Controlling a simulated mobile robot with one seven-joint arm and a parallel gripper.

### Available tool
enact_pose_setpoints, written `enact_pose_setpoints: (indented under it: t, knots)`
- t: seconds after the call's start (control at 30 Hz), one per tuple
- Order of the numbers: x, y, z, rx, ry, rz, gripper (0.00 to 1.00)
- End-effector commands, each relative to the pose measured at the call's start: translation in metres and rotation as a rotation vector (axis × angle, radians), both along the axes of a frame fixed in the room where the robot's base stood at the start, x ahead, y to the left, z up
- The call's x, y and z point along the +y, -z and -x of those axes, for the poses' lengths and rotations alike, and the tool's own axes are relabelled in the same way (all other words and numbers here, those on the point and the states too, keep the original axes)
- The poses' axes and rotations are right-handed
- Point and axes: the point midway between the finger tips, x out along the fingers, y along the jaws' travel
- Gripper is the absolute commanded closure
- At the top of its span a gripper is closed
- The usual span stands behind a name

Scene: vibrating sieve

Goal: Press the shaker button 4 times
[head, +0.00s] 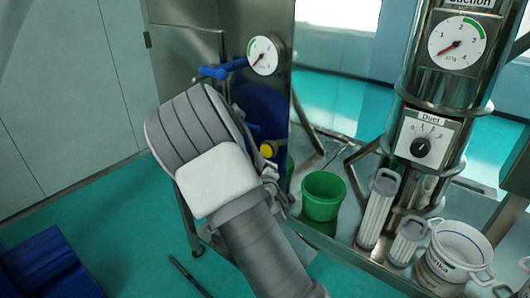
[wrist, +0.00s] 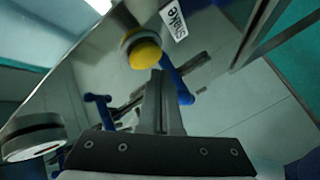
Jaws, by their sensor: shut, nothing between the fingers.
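The yellow shaker button (head: 268,149) sits on the metal cabinet, just right of my arm in the head view. Whether the tips touch the button I cannot tell. In the head view my arm hides most of the gripper.
Blue handles (head: 222,70) and a dial gauge (head: 263,56) stick out from the cabinet near my arm. A green bucket (head: 323,195), pale filter cylinders (head: 378,210) and a white pot (head: 457,250) stand to the right. A steel column with a duct knob (head: 421,147) rises behind them.

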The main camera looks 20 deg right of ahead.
Motion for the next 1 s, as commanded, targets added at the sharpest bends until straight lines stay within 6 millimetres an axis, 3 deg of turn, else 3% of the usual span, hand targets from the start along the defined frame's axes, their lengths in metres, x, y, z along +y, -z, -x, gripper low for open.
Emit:
enact_pose_setpoints:
  t: [1.0]
  knots:
    - [-0.0072, 0.0003, -0.0052, 0.000, 0.000, 0.000, 1.00]
